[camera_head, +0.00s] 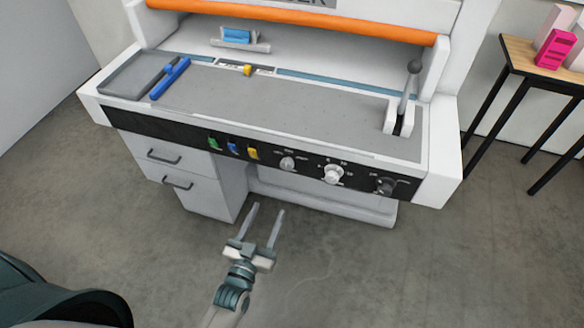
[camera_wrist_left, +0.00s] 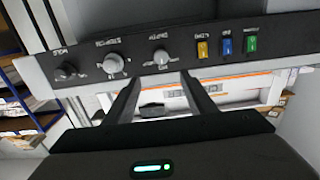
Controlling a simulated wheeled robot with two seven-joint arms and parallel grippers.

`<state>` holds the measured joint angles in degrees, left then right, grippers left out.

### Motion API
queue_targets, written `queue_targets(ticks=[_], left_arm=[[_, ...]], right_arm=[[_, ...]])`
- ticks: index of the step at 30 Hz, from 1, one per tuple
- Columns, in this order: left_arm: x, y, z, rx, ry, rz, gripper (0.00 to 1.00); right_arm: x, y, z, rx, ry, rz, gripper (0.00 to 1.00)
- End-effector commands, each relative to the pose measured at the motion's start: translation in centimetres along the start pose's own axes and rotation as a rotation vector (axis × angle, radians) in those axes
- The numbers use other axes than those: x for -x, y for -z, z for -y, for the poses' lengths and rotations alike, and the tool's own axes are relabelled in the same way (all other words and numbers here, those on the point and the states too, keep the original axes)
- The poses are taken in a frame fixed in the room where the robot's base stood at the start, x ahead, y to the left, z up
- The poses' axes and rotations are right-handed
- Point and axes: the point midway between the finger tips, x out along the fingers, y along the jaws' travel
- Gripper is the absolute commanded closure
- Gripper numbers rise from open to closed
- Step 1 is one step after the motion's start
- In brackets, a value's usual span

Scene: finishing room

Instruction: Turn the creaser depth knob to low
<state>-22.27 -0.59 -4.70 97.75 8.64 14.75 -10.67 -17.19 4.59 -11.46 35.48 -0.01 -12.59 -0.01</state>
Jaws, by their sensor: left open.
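The machine's black front panel (camera_head: 220,143) carries a small light knob (camera_head: 287,163), a larger white knob (camera_head: 333,174) and a dark knob (camera_head: 385,186). In the left wrist view the panel appears turned over, with the small knob (camera_wrist_left: 161,57), the white knob (camera_wrist_left: 113,63) and the dark knob (camera_wrist_left: 67,71). Their labels are too small to read surely, so I cannot tell which is the depth knob. My left gripper (camera_head: 267,209) is open and empty, below and in front of the panel. Its fingers (camera_wrist_left: 160,75) point towards the small knob, apparently apart from it. My right gripper is not in view.
Green (camera_head: 213,143), blue (camera_head: 232,147) and yellow (camera_head: 252,152) switches sit left of the knobs. A lever (camera_head: 409,88) stands on the machine's right side. Drawers (camera_head: 172,160) are below left. A wooden table (camera_head: 535,60) stands at right. The floor around my gripper is clear.

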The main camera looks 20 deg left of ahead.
Motion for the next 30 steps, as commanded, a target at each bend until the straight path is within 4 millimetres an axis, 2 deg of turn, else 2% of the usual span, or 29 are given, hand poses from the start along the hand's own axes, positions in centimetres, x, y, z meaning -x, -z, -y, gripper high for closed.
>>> queue_targets(ticks=[11,17,23,30], left_arm=[[-0.2,-0.1,0.0,0.000,0.000,0.001,0.50],[-1.4,0.1,0.0,0.000,0.000,0.000,0.50],[-4.0,0.2,0.0,-0.001,0.000,-0.001,0.50],[-8.1,0.2,0.0,0.000,0.000,0.000,0.50]], right_arm=[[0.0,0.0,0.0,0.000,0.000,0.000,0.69],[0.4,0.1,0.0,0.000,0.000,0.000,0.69],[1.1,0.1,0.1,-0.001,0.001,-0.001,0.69],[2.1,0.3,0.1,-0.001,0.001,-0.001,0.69]])
